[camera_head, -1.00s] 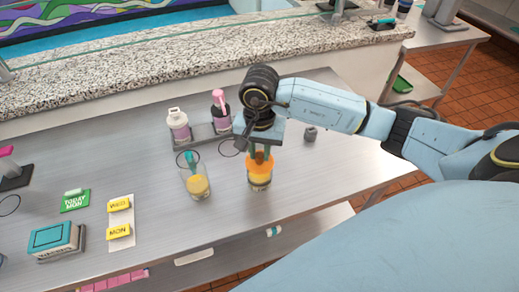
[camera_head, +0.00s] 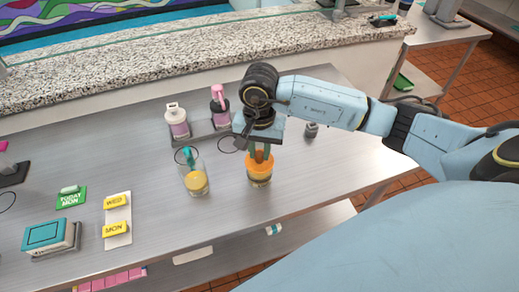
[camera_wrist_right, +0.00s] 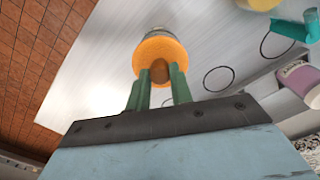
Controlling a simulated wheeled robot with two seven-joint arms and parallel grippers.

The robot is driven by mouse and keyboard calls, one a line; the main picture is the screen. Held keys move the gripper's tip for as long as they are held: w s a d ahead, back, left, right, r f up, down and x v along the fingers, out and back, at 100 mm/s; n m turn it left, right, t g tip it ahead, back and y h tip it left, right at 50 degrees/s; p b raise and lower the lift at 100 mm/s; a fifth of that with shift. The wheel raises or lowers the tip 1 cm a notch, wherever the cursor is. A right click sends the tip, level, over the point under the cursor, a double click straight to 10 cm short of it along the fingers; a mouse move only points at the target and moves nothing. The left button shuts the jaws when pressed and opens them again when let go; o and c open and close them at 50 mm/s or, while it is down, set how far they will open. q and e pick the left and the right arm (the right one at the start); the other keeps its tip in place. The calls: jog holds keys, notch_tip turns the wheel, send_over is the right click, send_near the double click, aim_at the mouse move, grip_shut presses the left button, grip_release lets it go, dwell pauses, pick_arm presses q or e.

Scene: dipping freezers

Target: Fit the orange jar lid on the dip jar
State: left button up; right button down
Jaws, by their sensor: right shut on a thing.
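The dip jar (camera_head: 259,182) is a clear glass with yellowish contents, standing upright on the steel counter. The orange jar lid (camera_head: 262,160) is at its mouth, also seen in the wrist view (camera_wrist_right: 160,48) with the jar behind it. I cannot tell whether the lid is fully seated. My right gripper (camera_head: 261,151) points down over the jar, its green fingers (camera_wrist_right: 158,85) shut on the lid's brownish knob (camera_wrist_right: 160,72). My left gripper is not in view.
Close left of the jar stands a second glass (camera_head: 195,182) with yellow contents and a teal utensil. A small grey object (camera_head: 312,130) is at the right. Labels and a teal-topped box (camera_head: 47,236) lie left.

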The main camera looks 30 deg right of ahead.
aim_at(259, 154)
jog(key=shift+b, duration=0.3)
dwell(0.6)
jog(key=shift+f+b, duration=0.65)
jog(key=shift+b, duration=0.2)
jog(key=c, duration=1.2)
grip_release()
jog(key=shift+o, duration=0.2)
jog(key=shift+r, duration=0.1)
notch_tip(259, 154, up, 13)
jog(key=b, duration=0.1)
jog(key=shift+r, duration=0.15)
